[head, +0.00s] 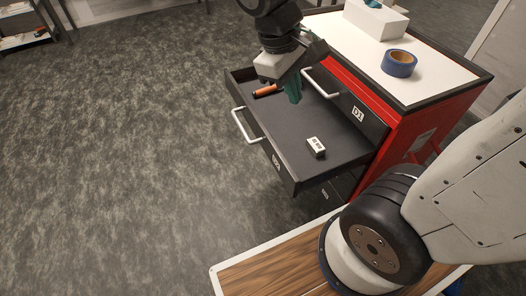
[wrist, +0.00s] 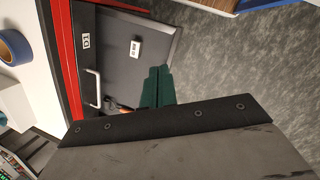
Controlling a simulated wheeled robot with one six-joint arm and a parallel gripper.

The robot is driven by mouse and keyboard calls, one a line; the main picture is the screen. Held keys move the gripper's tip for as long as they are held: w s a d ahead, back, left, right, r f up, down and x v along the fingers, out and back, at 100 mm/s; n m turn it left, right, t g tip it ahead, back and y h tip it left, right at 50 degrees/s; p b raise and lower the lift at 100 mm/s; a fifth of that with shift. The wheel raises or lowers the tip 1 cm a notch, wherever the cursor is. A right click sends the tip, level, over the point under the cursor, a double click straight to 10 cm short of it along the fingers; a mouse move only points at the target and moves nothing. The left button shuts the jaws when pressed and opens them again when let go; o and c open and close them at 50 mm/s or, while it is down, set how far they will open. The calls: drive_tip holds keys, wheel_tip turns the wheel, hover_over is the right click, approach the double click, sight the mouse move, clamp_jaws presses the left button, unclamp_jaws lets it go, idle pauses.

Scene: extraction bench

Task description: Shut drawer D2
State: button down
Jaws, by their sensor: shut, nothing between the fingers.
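Drawer D2 (head: 291,126), dark grey inside, stands pulled out of the red cabinet, just below the shut drawer D1 (head: 345,103). Its white bar handle (head: 245,127) is on the front, facing left in the head view. The drawer also shows in the wrist view (wrist: 120,72). My gripper (head: 294,97), with green fingers, is shut and empty. It points down over the back-left part of the open drawer, behind the handle and apart from it. The fingers also show in the wrist view (wrist: 157,85); the handle of D2 does not.
A white labelled block (head: 316,147) and an orange-handled tool (head: 268,90) lie in the drawer. Blue tape (head: 399,63) and a white box (head: 376,18) stand on the cabinet top. A wooden-topped surface (head: 262,272) is at the front. Carpet left of the drawer is clear.

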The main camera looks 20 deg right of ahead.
drive_tip(key=w+a+f+n+h, duration=0.3)
drive_tip(key=w+a+f+n, duration=0.4)
drive_tip(key=f, duration=0.4)
drive_tip(key=n+t+h, duration=0.1)
drive_tip(key=n+h, duration=0.2)
drive_tip(key=n, duration=0.2)
approach(271, 156)
drive_tip(key=shift+n, duration=0.3)
drive_tip(key=x, duration=0.5)
drive_tip(key=shift+a+f, duration=0.25)
drive_tip(key=shift+d, duration=0.5)
